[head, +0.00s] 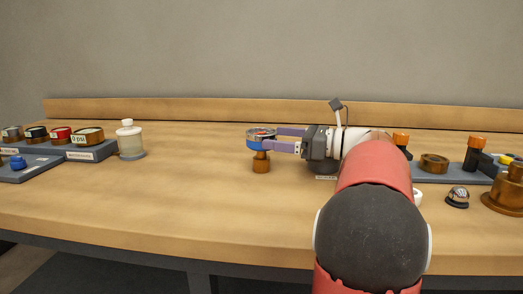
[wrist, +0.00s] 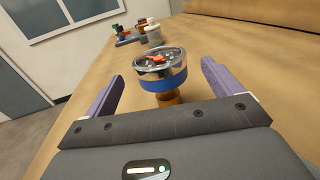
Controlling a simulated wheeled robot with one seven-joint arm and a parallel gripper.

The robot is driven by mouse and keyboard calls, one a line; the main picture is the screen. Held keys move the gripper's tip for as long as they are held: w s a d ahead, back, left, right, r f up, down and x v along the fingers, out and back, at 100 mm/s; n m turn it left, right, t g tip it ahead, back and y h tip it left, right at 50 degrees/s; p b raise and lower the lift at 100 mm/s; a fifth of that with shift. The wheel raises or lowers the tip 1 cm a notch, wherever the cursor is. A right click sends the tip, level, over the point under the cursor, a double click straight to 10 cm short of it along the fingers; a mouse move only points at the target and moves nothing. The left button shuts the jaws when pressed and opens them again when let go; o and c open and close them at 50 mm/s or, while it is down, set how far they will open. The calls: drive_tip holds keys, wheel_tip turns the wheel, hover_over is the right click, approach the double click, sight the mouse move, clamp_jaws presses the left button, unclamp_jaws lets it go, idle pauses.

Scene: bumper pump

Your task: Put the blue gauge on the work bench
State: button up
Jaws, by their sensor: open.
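The blue gauge (head: 260,138) has a chrome rim, a blue band and a brass stem. It stands upright on the wooden work bench (head: 210,200), stem down. In the wrist view the gauge (wrist: 160,72) shows its face with a red needle, between my fingers. My gripper (head: 284,138) reaches in from the right with its two purple fingers beside the gauge. In the wrist view my gripper (wrist: 160,88) is open, with a gap visible between each finger and the gauge. The lower stem is partly hidden by my gripper's body in the wrist view.
A grey rack (head: 92,152) with several gauges and a small tray (head: 30,170) stand at the left. A capped bottle (head: 130,140) is beside them. At the right are a grey tray (head: 440,178), a small dome-shaped part (head: 458,197) and brass fittings (head: 505,192). The bench's front middle is clear.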

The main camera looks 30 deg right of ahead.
sight(261, 131)
drive_tip(key=x, duration=0.5)
drive_tip(key=shift+c, duration=0.4)
drive_tip(key=c, duration=1.2)
drive_tip(key=shift+r, duration=0.1)
drive_tip(key=shift+c, duration=1.1)
drive_tip(key=shift+r, duration=0.1)
